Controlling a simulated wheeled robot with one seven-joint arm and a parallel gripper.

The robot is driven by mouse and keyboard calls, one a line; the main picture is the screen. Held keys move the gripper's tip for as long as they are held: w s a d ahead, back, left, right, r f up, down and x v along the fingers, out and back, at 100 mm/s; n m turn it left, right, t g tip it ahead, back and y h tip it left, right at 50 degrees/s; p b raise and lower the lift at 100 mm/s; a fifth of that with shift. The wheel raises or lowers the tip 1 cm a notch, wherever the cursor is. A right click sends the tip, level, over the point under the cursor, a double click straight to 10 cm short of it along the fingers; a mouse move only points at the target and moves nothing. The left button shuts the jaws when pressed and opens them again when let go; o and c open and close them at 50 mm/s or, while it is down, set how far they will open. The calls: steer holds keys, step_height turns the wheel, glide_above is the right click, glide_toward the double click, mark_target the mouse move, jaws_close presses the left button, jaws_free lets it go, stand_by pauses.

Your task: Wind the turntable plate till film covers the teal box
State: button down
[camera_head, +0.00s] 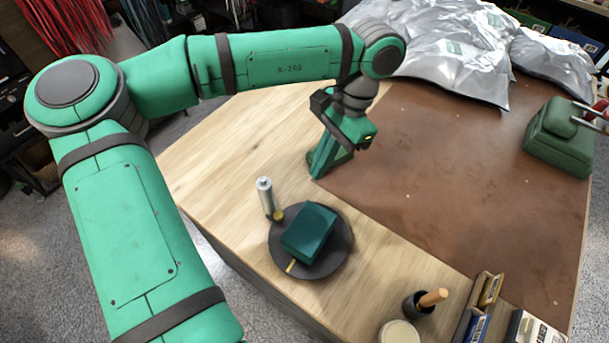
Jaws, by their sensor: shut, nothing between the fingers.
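The teal box (309,231) sits on the dark round turntable plate (340,257) near the table's front left edge. A small yellow piece (290,267) shows on the plate at the box's near side. A silver cylinder with a yellowish foot (266,196) stands upright at the plate's upper left; I cannot tell whether it is the film roll. I cannot make out film on the box's visible faces. My gripper (317,172) is shut and empty, pointing down above or near the table, behind the plate and apart from the box.
Silver bags (450,60) cover the back of the table (230,140). A brown mat (430,170) fills the right side, with a green case (558,138) on it. A dark cup with a wooden handle (425,301), a pale round tub (399,332) and small boxes (480,305) stand at front right.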

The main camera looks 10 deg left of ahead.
glide_toward(291, 213)
steer(key=f, duration=0.1)
steer(key=d+f, duration=0.1)
steer(key=f, duration=0.1)
steer(key=shift+w, duration=0.25)
steer(key=shift+s+a+f, duration=0.15)
steer(key=shift+s+a, duration=0.35)
steer(key=shift+a, duration=0.1)
steer(key=shift+s+a+f, duration=0.15)
steer(key=shift+s+a, duration=0.35)
steer(key=shift+a, duration=0.15)
steer(key=shift+s+a, duration=0.35)
steer(key=shift+a, duration=0.05)
steer(key=shift+a, duration=0.15)
steer(key=shift+f, duration=0.1)
